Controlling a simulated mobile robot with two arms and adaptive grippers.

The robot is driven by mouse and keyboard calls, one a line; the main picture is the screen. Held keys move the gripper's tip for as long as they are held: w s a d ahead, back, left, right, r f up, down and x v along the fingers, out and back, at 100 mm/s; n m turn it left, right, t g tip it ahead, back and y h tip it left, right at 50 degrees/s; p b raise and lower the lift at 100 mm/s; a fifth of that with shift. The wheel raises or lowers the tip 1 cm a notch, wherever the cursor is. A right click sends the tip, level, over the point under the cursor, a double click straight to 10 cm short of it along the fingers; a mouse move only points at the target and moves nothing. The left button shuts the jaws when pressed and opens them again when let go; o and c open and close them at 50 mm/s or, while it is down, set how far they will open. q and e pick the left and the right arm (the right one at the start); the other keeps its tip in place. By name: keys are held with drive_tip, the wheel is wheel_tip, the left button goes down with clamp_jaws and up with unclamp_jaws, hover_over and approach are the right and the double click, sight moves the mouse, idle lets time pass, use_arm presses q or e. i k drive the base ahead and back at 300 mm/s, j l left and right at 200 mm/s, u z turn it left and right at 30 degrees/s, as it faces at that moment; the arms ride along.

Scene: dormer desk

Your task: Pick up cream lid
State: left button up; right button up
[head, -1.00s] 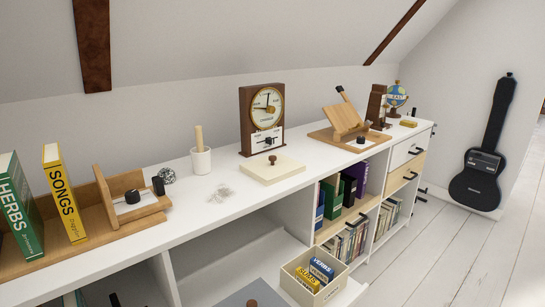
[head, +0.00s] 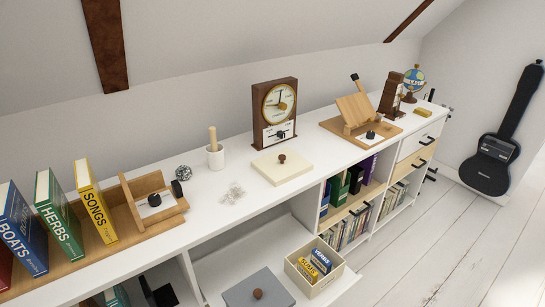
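The cream lid (head: 283,168) is a flat, pale square panel with a small brown knob on its top. It lies flat on the white desktop in front of the brown clock. No gripper touches it. Neither of my grippers shows clearly in the head view. A dark shape at the bottom left, inside the shelf opening, is too unclear to name.
The clock (head: 275,112) stands just behind the lid. A white cup (head: 215,157) and a clear cluster of small pieces (head: 233,193) are to its left. A wooden stand (head: 360,115) is to its right. Below are an open cream box (head: 313,277) and a grey lid (head: 258,289).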

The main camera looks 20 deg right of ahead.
sight(282, 166)
drive_tip(key=i+l+u, duration=0.2)
drive_tip(key=l+u, duration=0.25)
drive_tip(key=l, duration=0.35)
drive_tip(key=i+l+u, duration=0.1)
drive_tip(key=l+u, duration=0.4)
drive_tip(key=l, duration=0.35)
drive_tip(key=l+u, duration=0.45)
drive_tip(key=l, duration=0.4)
